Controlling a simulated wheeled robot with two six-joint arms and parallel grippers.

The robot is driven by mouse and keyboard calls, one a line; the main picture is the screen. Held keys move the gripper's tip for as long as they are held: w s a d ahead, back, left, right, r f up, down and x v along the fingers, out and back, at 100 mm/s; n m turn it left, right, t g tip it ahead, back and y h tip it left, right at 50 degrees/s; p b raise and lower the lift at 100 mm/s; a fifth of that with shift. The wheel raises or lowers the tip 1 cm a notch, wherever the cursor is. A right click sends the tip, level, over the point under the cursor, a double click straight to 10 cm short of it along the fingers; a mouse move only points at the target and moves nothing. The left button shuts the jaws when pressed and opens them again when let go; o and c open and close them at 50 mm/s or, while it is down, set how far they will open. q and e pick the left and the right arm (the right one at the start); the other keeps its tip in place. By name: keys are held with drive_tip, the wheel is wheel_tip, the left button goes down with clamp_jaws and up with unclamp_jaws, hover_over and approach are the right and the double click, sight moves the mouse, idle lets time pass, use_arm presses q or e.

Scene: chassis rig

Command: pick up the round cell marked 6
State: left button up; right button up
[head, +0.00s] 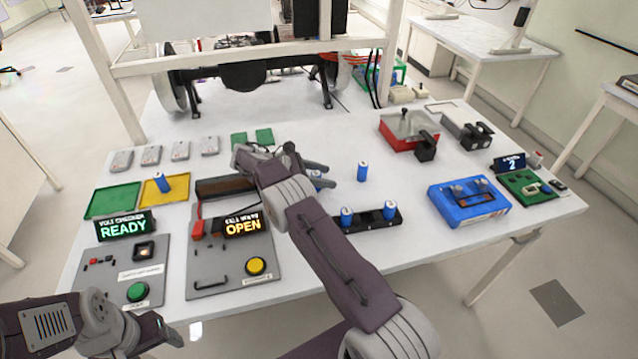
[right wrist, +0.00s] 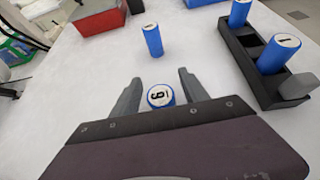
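A blue round cell (right wrist: 160,97) stands on the white table between the two fingers of my right gripper (right wrist: 160,92); its white top carries a digit that looks like a 6 or 9, depending on orientation. The fingers are apart, with a visible gap beside the cell. In the head view, the right gripper (head: 322,176) partly hides this cell (head: 316,184). My left gripper (head: 168,332) is at the lower left, away from the cells; its finger opening is unclear.
Another blue cell (head: 362,171) stands nearby. Two cells (head: 347,216) (head: 390,210) sit in a black holder (head: 368,221); one is marked 1 in the wrist view (right wrist: 285,42). Another cell (head: 161,183) is on the yellow tray (head: 178,192). A red box (head: 400,130) stands farther back.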

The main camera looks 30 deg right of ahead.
drive_tip(key=shift+a, duration=0.15)
drive_tip(key=c, duration=1)
drive_tip(key=shift+s+d, duration=0.15)
drive_tip(key=shift+d, duration=0.2)
drive_tip(key=shift+a+r, duration=0.15)
drive_tip(key=shift+r, duration=0.35)
wheel_tip(320, 180, up, 3)
drive_tip(key=shift+r, duration=0.1)
drive_tip(key=s+a+r, duration=0.7)
drive_tip(key=s, duration=0.1)
drive_tip(key=shift+s+a, duration=0.3)
drive_tip(key=shift+a, duration=0.05)
